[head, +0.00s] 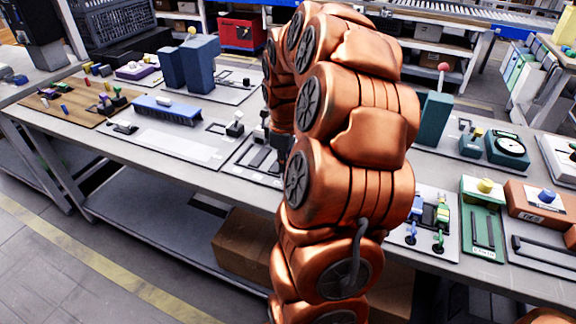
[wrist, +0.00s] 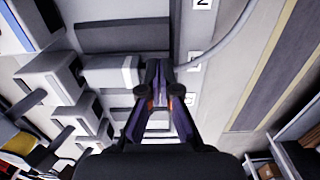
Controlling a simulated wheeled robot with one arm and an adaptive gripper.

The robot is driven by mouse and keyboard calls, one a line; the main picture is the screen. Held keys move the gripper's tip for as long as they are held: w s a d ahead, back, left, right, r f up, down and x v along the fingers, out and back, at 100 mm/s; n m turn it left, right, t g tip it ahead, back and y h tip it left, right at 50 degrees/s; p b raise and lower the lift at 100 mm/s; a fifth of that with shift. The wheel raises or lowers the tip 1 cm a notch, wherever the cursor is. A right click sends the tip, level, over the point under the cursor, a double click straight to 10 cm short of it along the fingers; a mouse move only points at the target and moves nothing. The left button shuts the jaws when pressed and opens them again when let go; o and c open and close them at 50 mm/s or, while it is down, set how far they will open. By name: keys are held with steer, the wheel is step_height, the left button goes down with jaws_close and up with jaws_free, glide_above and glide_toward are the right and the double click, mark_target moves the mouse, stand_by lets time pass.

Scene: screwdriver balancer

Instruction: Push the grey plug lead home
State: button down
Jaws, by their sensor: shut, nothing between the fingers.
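In the wrist view, the grey plug (wrist: 112,73) is a pale block in line with a larger light grey socket block (wrist: 50,76) on its left. I cannot tell how deep it sits. Its grey lead (wrist: 225,48) comes out from behind my fingers and curves to the upper right. My gripper (wrist: 157,68) is shut and empty, its fingertips at the plug's right end; whether they touch it is unclear. In the head view my arm hides most of this station, and only a dark part of my gripper shows beside the arm, low over the bench.
More grey blocks (wrist: 72,122) stand in a row below the socket in the wrist view. A dark grey bar (wrist: 122,38) lies above the plug. In the head view, a blue block (head: 166,110) and a green box (head: 482,222) stand on the crowded bench (head: 90,125).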

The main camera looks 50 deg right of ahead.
steer(key=shift+s+a+r, duration=0.1)
steer(key=shift+a, duration=0.2)
step_height(320, 180, up, 7)
steer(key=p, duration=0.2)
stand_by(0.5)
